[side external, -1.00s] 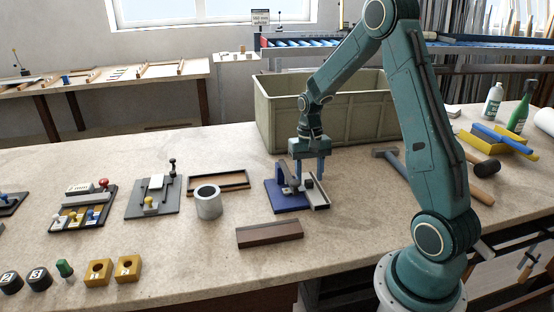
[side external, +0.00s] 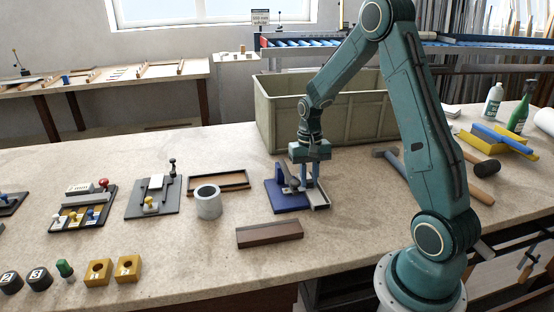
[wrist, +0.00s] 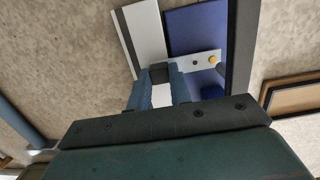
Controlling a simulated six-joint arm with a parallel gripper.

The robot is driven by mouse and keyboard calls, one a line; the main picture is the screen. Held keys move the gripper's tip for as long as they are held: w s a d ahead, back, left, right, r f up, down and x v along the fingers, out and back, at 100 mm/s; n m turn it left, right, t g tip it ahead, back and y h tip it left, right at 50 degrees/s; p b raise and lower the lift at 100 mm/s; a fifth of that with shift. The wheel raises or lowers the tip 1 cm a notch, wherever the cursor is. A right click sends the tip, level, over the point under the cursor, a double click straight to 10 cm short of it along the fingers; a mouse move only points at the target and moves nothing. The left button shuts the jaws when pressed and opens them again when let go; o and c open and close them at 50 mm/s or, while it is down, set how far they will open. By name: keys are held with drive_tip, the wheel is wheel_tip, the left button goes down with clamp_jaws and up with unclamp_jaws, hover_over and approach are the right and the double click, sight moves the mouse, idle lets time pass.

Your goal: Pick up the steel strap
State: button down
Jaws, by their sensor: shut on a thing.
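The steel strap (wrist: 203,59) is a short pale plate with a dark hole and a yellow spot, seen in the wrist view. A grey profile (wrist: 143,35) lies under the fingers, beside the blue base. In the side view my gripper (side external: 310,183) is low over this profile; the fingers mostly hide the strap there.
A brown profile (side external: 269,233) lies in front, and a grey ring (side external: 208,202) stands left. A large bin (side external: 270,118) is behind. A hammer (side external: 388,157) lies to the right.

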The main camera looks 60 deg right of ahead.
drive_tip(key=shift+r, duration=0.15)
drive_tip(key=shift+r, duration=0.6)
drive_tip(key=shift+s, duration=0.3)
drive_tip(key=s+a, duration=0.1)
drive_tip(key=s, duration=0.4)
drive_tip(key=s+a, duration=0.1)
drive_tip(key=s, duration=0.5)
drive_tip(key=s+a, duration=0.1)
drive_tip(key=s, duration=0.5)
drive_tip(key=shift+a, duration=0.25)
drive_tip(key=shift+r, duration=0.1)
